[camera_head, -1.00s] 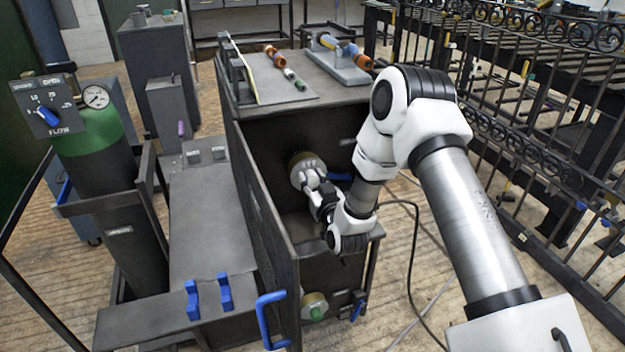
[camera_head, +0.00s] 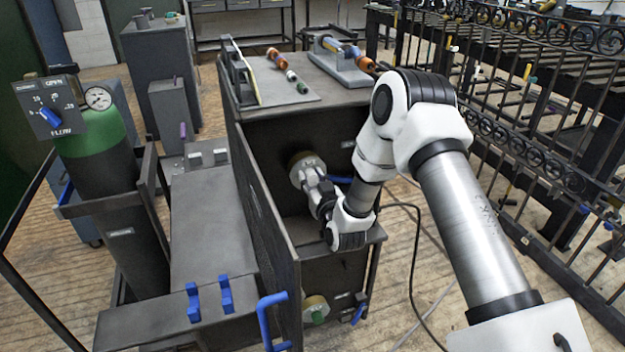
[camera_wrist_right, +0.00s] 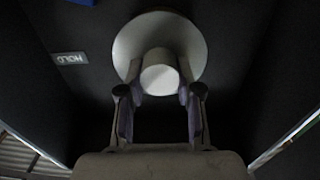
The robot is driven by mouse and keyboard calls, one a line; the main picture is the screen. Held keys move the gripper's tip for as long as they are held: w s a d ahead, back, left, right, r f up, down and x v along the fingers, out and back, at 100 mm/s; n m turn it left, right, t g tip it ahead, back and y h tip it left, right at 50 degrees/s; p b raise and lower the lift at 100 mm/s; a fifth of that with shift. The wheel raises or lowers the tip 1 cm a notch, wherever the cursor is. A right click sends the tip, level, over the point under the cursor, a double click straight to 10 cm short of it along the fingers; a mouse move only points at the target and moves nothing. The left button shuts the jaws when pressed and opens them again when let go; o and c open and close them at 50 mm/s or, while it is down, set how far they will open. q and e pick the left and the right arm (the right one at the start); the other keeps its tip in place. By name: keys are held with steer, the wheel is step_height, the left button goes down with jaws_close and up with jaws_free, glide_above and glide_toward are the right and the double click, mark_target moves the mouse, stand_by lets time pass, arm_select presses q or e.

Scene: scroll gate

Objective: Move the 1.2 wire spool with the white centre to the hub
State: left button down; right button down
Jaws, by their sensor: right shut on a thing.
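A wire spool with a pale centre (camera_head: 300,164) sits inside the open dark cabinet (camera_head: 292,129), near its back wall. In the right wrist view the spool (camera_wrist_right: 188,38) is a pale round disc with a white centre sticking out toward me. My right gripper (camera_head: 313,177) reaches into the cabinet, and its fingers (camera_wrist_right: 159,95) are shut on the white centre from both sides. A second spool with a green centre (camera_head: 316,309) is lower down on the cabinet. The wire-size marking is too small to read. My left gripper is not in view.
The cabinet door with a blue handle (camera_head: 270,318) stands open at the left of the opening. A green gas cylinder (camera_head: 95,150) stands left, and a metal gate (camera_head: 560,130) stands right.

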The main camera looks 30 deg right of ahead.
steer(key=shift+w+d+r, duration=0.1)
steer(key=shift+w+r, duration=0.05)
steer(key=shift+w, duration=0.35)
stand_by(1.2)
steer(key=c, duration=0.6)
jaws_free()
steer(key=shift+s, duration=0.1)
steer(key=o, duration=0.5)
steer(key=shift+o, duration=0.2)
steer(key=shift+s+f, duration=0.2)
steer(key=shift+s, duration=0.05)
steer(key=v, duration=1.1)
steer(key=shift+s, duration=0.25)
